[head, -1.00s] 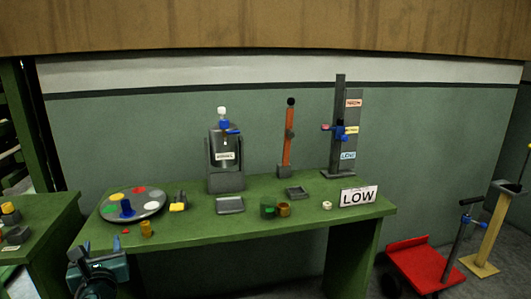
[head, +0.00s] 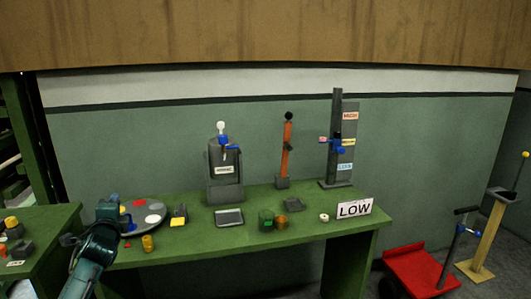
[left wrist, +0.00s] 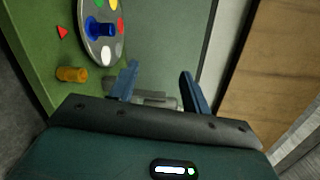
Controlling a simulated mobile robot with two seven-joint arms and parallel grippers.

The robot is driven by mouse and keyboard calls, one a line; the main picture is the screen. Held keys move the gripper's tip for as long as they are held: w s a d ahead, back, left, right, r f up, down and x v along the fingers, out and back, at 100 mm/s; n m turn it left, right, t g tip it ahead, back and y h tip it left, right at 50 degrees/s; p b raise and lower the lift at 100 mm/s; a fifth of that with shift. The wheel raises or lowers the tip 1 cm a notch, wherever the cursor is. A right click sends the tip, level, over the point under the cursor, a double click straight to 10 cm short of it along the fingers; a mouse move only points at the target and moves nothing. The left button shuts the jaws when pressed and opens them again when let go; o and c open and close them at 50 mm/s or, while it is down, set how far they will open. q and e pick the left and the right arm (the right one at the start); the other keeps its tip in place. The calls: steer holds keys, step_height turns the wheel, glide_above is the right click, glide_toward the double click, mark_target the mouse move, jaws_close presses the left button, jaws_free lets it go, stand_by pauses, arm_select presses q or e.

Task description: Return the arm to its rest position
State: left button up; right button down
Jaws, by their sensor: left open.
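My left gripper (head: 108,208) is raised at the left end of the green table (head: 300,222), in front of the round grey disc (head: 150,220) with coloured spots, and hides part of it. In the left wrist view its two blue fingers (left wrist: 158,72) stand apart, with nothing seen gripped between them. That view also shows the disc (left wrist: 108,52) with a blue peg (left wrist: 100,28), and an amber cylinder (left wrist: 71,74) near the table edge. My right gripper is in neither view.
A grey bottle-like device (head: 224,172), an orange post (head: 287,150) and a tall dark stand (head: 337,140) are at the table's back. A LOW sign (head: 354,208) is at the right end. A red cart (head: 420,268) stands on the floor at right.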

arm_select(q)
steer(key=d+n+t+h, duration=0.1)
steer(key=d+n+h, duration=0.35)
steer(key=n, duration=0.95)
steer(key=s+d+f+m+g+h, duration=0.1)
steer(key=s+d+f+g, duration=0.1)
steer(key=s+d+f, duration=0.55)
steer(key=s+d+f+m+g+h, duration=0.15)
steer(key=s+d+f, duration=0.35)
steer(key=s+f, duration=0.55)
steer(key=s+d+f+g, duration=0.1)
steer(key=s+d+f, duration=0.1)
steer(key=s, duration=0.5)
steer(key=s+d+f+n+h, duration=0.1)
steer(key=s+d+f, duration=0.2)
steer(key=s, duration=0.3)
steer(key=s+d+f+g+h, duration=0.1)
steer(key=s+d+f, duration=0.1)
steer(key=s, duration=0.5)
steer(key=shift+s+d+f+g, duration=0.3)
steer(key=shift+d+f+g, duration=0.05)
steer(key=shift+d, duration=0.55)
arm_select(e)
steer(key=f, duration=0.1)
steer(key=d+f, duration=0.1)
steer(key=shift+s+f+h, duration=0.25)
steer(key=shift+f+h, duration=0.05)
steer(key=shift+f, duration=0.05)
arm_select(q)
steer(key=shift+n, duration=0.25)
